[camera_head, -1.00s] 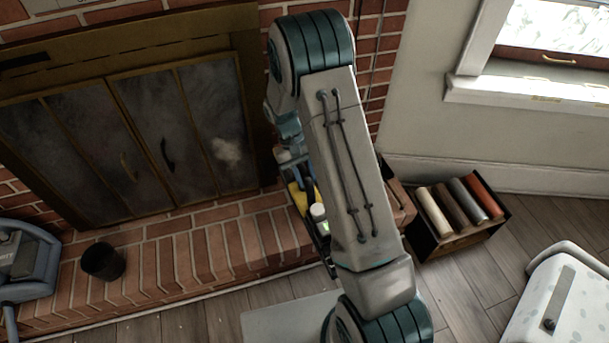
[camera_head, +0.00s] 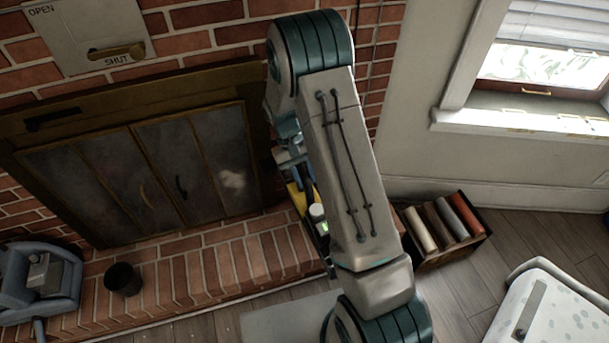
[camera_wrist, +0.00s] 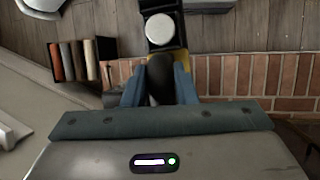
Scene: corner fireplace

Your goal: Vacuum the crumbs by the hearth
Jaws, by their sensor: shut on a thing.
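My gripper (camera_wrist: 160,82) is shut on the dark handle of a hand-held vacuum (camera_wrist: 163,62). The blue fingers sit on both sides of the handle. The vacuum is black and yellow with a round white part. In the head view the vacuum (camera_head: 302,198) shows partly behind my arm, in front of the brick hearth (camera_head: 205,262) near its right end. My gripper (camera_head: 293,165) is largely hidden there. I cannot make out any crumbs in either view.
A dark cup (camera_head: 122,281) and a blue-grey machine (camera_head: 40,283) stand on the hearth at left. The fireplace doors (camera_head: 150,175) are shut. A box of coloured rolls (camera_head: 440,237) stands right of my arm. A white speckled piece (camera_head: 550,305) is at lower right. Wooden floor (camera_head: 460,290) lies between.

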